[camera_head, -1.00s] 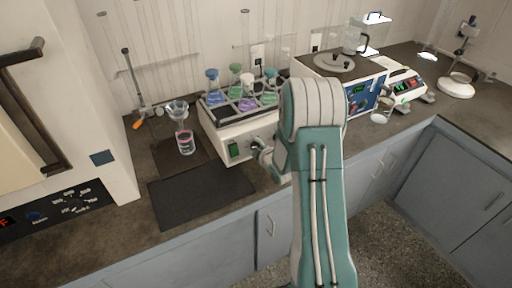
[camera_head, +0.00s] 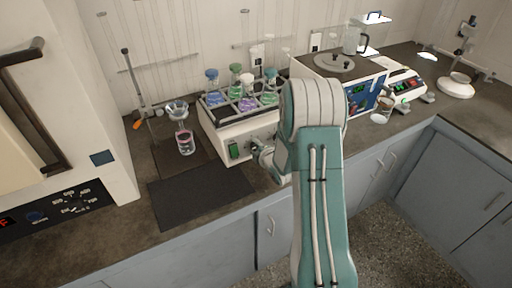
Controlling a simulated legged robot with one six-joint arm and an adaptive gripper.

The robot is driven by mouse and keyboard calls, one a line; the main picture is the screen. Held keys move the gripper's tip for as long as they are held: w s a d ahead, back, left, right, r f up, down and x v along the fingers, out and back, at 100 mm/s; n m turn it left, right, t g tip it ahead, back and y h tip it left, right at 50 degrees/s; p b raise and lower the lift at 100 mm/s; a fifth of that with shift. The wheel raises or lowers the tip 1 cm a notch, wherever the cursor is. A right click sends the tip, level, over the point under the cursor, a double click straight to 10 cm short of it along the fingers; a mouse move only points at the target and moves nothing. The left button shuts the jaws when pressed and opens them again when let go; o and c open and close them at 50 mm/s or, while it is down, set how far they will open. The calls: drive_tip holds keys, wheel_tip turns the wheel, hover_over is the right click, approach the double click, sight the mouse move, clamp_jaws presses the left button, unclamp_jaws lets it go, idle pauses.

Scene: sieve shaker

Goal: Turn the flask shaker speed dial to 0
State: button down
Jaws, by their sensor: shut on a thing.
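The flask shaker (camera_head: 234,133) is a white box with a dark rack on top that holds several flasks with blue, purple and green contents. A green switch (camera_head: 234,150) shows at the left of its front face. My gripper (camera_head: 256,147) is at the front face, to the right of the switch, and is shut on the speed dial. The dial is mostly hidden by the gripper, so its pointer and marks cannot be read. My teal arm covers the right part of the shaker's front.
A flask with pink liquid (camera_head: 185,143) stands left of the shaker near a stand (camera_head: 135,90). A dark mat (camera_head: 200,194) lies in front on the counter. A device with a blue panel (camera_head: 365,93) and a white instrument (camera_head: 402,85) stand at the right.

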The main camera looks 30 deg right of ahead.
drive_tip(key=shift+a+f, duration=0.15)
drive_tip(key=shift+f, duration=0.05)
drive_tip(key=shift+c, duration=1.3)
unclamp_jaws()
drive_tip(key=shift+r, duration=0.15)
drive_tip(key=v, duration=1.1)
drive_tip(key=shift+s, duration=0.35)
drive_tip(key=shift+r, duration=0.15)
drive_tip(key=s+a+r+m+g+h, duration=0.1)
drive_tip(key=s+a+r+m+g, duration=0.2)
drive_tip(key=r, duration=0.4)
drive_tip(key=s+a+r+m+g+h, duration=0.1)
drive_tip(key=s+a+r+m+g, duration=0.15)
drive_tip(key=r+m, duration=0.3)
drive_tip(key=s+a+r+m+g+y, duration=0.1)
drive_tip(key=s+a+r+m, duration=0.2)
drive_tip(key=s, duration=0.5)
drive_tip(key=s+a+r+m+g+y, duration=0.1)
drive_tip(key=s+a+r+m, duration=0.3)
drive_tip(key=s+a, duration=0.4)
drive_tip(key=shift+s+a+r+m+g, duration=0.25)
drive_tip(key=shift+s+m+g, duration=0.2)
drive_tip(key=shift+s+g, duration=0.2)
